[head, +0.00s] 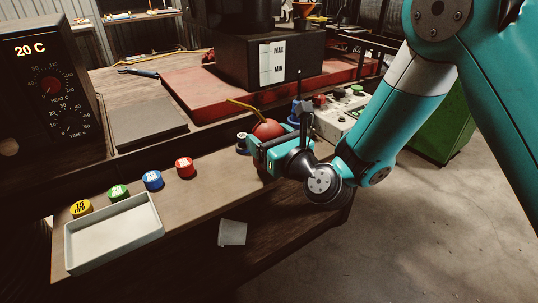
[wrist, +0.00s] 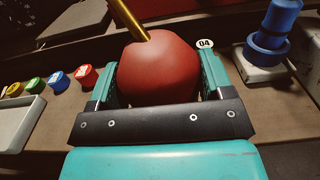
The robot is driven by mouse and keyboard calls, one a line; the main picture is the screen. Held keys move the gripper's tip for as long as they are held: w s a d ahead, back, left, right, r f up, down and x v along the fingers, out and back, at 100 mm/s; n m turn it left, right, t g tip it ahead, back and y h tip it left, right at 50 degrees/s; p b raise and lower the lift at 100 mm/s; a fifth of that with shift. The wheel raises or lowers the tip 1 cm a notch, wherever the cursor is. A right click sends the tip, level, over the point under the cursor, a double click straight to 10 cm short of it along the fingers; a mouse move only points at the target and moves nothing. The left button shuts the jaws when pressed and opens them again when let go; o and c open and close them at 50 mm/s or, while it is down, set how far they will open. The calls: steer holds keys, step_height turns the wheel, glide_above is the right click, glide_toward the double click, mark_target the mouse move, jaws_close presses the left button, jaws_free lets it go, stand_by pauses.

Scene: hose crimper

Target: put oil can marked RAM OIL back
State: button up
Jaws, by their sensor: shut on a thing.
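A red round oil can (head: 267,130) with a thin brass spout is at the right part of the front bench ledge. It also fills the middle of the wrist view (wrist: 158,70), its spout pointing up and left. My gripper (head: 262,143) is shut on it, with a teal finger on each side of the red body (wrist: 158,92). The can's underside is hidden by my gripper, so I cannot tell whether it touches the bench. No RAM OIL marking is readable in either view.
A white tray (head: 70,249) and several coloured caps (head: 152,180) lie left on the ledge. A round tag marked 04 (wrist: 205,43) and a blue-handled control (wrist: 272,30) are close right of the can. A red base (head: 195,92) with a black reservoir block stands behind.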

steer(key=shift+f, duration=0.75)
steer(key=shift+f+b, duration=0.2)
steer(key=shift+b, duration=0.25)
steer(key=o, duration=1.2)
steer(key=shift+r, duration=0.1)
